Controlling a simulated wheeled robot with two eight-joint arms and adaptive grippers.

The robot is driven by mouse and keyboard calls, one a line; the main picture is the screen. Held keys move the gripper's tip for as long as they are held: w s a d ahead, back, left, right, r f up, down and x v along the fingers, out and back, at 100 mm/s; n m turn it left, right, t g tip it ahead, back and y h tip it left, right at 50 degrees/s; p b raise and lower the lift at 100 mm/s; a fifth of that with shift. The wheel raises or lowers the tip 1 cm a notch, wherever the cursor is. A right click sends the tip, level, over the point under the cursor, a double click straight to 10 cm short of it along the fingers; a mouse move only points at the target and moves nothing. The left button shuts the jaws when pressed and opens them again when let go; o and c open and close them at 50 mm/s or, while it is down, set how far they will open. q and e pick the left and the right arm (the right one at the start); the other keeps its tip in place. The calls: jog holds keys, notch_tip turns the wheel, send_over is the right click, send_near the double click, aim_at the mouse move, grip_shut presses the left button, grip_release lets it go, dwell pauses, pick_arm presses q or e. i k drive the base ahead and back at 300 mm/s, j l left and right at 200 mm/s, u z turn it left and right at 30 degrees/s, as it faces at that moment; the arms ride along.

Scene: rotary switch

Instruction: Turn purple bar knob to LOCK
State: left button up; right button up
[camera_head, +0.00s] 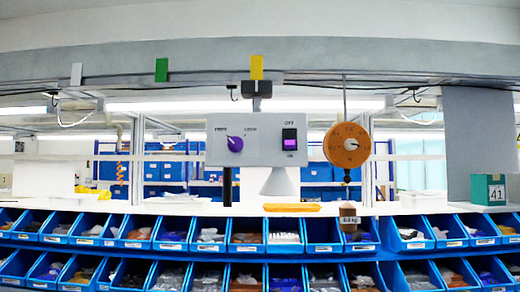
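The purple bar knob (235,144) sits on the left part of a grey control panel (218,158) in the middle of the view. Its bar tilts, with one end toward the upper left, where a small label (221,128) is hard to read. Another label (251,128), which seems to read LOCK, is to the knob's upper right. Neither of my grippers is in view, and nothing touches the knob.
A black rocker switch (290,139) marked OFF and ON is on the panel's right side. A round orange dial scale (347,145) hangs right of the panel with a weight (349,217) below. Blue bins (209,233) fill the lower view.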

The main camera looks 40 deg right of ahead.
aim_at(235, 144)
jog(key=z, duration=1.5)
